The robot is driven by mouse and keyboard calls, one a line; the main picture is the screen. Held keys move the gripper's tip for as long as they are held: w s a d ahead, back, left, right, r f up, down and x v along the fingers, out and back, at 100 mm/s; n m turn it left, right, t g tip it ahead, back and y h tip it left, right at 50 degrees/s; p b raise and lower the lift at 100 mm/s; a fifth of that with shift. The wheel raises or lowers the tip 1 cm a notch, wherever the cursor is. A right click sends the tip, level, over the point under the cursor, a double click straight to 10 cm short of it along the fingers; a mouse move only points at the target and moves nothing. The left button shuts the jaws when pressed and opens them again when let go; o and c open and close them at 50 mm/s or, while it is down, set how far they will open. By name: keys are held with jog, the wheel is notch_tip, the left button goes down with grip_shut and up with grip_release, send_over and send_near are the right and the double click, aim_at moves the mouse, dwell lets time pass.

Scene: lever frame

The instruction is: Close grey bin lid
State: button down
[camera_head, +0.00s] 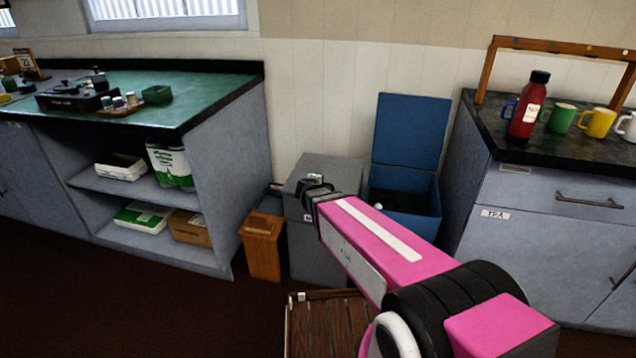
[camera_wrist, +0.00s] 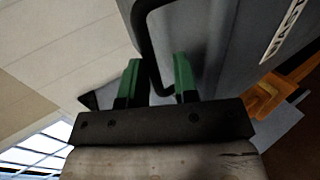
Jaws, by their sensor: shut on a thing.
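The grey bin (camera_head: 315,256) stands on the floor between a small wooden box and a blue bin. Its grey lid (camera_head: 338,168) appears to lie roughly level over the body, but my arm covers part of it, so I cannot tell whether it is fully down. My gripper (camera_head: 314,187) is at the lid's front left. In the wrist view, the green fingers of my gripper (camera_wrist: 158,78) are on either side of a black bar handle (camera_wrist: 142,25) and shut on it. A grey panel (camera_wrist: 225,45) with a partly visible white label is beside the handle.
The blue bin (camera_head: 405,220) stands close on the right with its lid raised. The wooden box (camera_head: 262,248) is close on the left. A slatted wooden crate (camera_head: 325,325) lies in front. Grey cabinets (camera_head: 545,250) stand at the right; a green-topped bench (camera_head: 205,90) is at the left.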

jog(key=shift+f, duration=0.6)
jog(key=c, duration=1.2)
grip_release()
jog(key=shift+o, duration=0.2)
jog(key=v, duration=1.1)
jog(key=shift+r, duration=0.35)
jog(key=shift+d, duration=0.1)
